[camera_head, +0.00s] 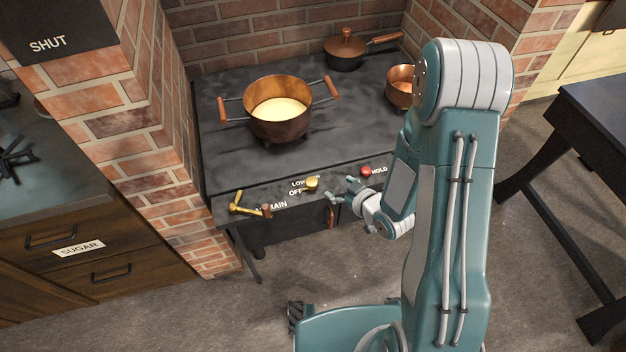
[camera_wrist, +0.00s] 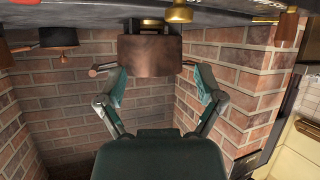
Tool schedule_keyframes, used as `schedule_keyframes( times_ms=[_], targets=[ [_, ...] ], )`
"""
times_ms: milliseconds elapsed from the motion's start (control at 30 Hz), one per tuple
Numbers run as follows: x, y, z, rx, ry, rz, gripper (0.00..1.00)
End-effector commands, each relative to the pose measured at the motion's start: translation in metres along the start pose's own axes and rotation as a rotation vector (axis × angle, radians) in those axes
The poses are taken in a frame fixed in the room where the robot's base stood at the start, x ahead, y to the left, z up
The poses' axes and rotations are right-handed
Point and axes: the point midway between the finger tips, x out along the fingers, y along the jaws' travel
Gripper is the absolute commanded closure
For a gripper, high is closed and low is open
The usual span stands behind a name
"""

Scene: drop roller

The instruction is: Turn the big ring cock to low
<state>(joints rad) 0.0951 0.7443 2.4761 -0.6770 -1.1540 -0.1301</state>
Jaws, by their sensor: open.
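The brass knob (camera_head: 312,183) on the stove's front edge sits beside the labels LOW and OFF. I take it for the big ring cock; its exact pointing direction is too small to tell. A brass knob also shows at the top edge of the wrist view (camera_wrist: 179,12), which looks upside down. My gripper (camera_head: 343,192) is open and empty just right of the knob, apart from it. In the wrist view its two fingers (camera_wrist: 162,94) are spread, with nothing between them.
A copper pot (camera_head: 278,125) with pale yellow contents stands on the stove top (camera_head: 350,110). A brass lever cock (camera_head: 240,206) by the MAIN label is to the left. A red HOLD button (camera_head: 366,171) is to the right. Brick walls flank the stove.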

Motion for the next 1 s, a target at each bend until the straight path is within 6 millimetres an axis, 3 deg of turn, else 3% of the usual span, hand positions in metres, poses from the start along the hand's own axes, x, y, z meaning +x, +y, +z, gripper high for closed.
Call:
schedule_keyframes(
  times_ms=[100, 367, 800, 1000],
  targets=[
    [0.002, -0.015, 0.015, 0.033, 0.053, -0.041, 0.14],
    [0.012, -0.023, 0.017, 0.044, 0.090, -0.061, 0.14],
    [0.088, -0.027, 0.009, 0.044, 0.089, -0.060, 0.14],
    [0.107, -0.028, 0.008, 0.046, 0.088, -0.058, 0.14]
  ],
)
